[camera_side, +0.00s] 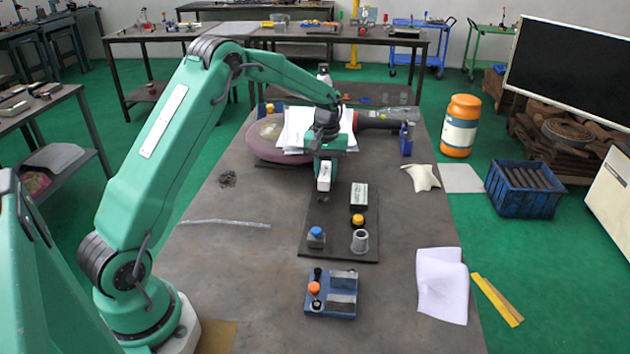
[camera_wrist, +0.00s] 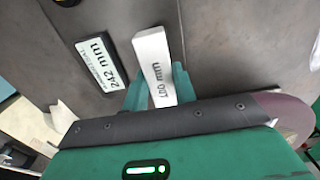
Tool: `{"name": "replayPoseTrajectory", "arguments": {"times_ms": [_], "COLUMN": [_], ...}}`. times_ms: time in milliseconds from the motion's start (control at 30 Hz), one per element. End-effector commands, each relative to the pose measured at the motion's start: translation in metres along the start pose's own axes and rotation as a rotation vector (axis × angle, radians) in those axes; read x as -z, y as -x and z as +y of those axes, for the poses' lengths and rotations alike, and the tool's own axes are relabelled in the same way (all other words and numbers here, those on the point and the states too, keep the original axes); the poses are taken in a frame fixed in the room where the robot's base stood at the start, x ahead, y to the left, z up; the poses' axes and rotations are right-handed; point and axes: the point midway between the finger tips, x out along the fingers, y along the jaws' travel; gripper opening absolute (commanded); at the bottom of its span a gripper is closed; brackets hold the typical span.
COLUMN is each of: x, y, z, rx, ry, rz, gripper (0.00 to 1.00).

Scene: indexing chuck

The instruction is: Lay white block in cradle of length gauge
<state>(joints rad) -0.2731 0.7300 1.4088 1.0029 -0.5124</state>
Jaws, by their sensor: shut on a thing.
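The white block (camera_side: 324,177) hangs upright from my gripper (camera_side: 326,160), over the far left part of a dark plate (camera_side: 312,232). In the wrist view the white block (camera_wrist: 152,52) is marked 100 mm. The two green fingers of my gripper (camera_wrist: 159,90) are shut on its sides. A white-faced unit with a dark frame (camera_side: 358,196) stands on the plate just right of the block. In the wrist view this unit (camera_wrist: 97,65) reads 242 mm and lies left of the block, apart from it. I cannot make out which part is the gauge's cradle.
On the plate stand a blue-topped block (camera_side: 316,237), a yellow-topped button (camera_side: 357,220) and a grey cone-shaped piece (camera_side: 360,241). A blue box with orange and black knobs (camera_side: 331,293) sits nearer. Papers (camera_side: 295,130) lie behind my gripper. The table's left side is mostly clear.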

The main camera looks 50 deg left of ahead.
Motion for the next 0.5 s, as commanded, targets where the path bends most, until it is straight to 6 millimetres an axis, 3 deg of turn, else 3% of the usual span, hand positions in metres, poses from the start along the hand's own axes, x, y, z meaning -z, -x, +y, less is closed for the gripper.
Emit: {"name": "replayPoseTrajectory", "arguments": {"times_ms": [500], "x": [0.0], "y": [-0.026], "z": [0.0], "rx": [-0.001], "ry": [0.0], "rz": [0.001], "gripper": [0.0]}}
